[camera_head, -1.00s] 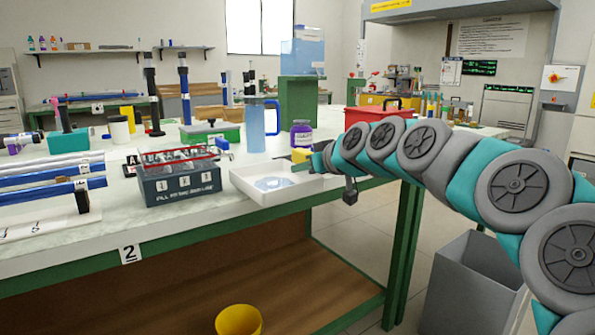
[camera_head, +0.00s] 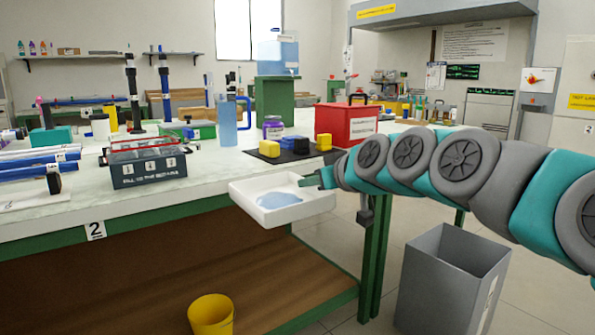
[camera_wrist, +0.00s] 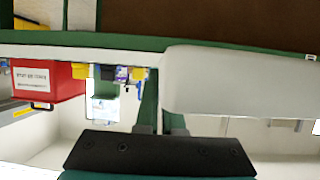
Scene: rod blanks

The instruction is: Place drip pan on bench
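The drip pan (camera_head: 301,212) is a shallow white tray with a bluish puddle in it. It hangs at the front edge of the bench (camera_head: 205,190), its near part jutting out past the edge; I cannot tell whether it touches the bench. My gripper (camera_head: 320,179) is at the pan's right rim and appears shut on it; the fingertips are partly hidden. In the wrist view the pan is a large pale shape (camera_wrist: 235,82) at the right, beyond the dark gripper part (camera_wrist: 160,152).
A dark rack (camera_head: 148,167) stands left on the bench. A black mat with yellow and blue blocks (camera_head: 292,143), a purple-lidded jar (camera_head: 273,128) and a red box (camera_head: 346,124) are behind the pan. A grey bin (camera_head: 452,280) and yellow bucket (camera_head: 211,315) are below.

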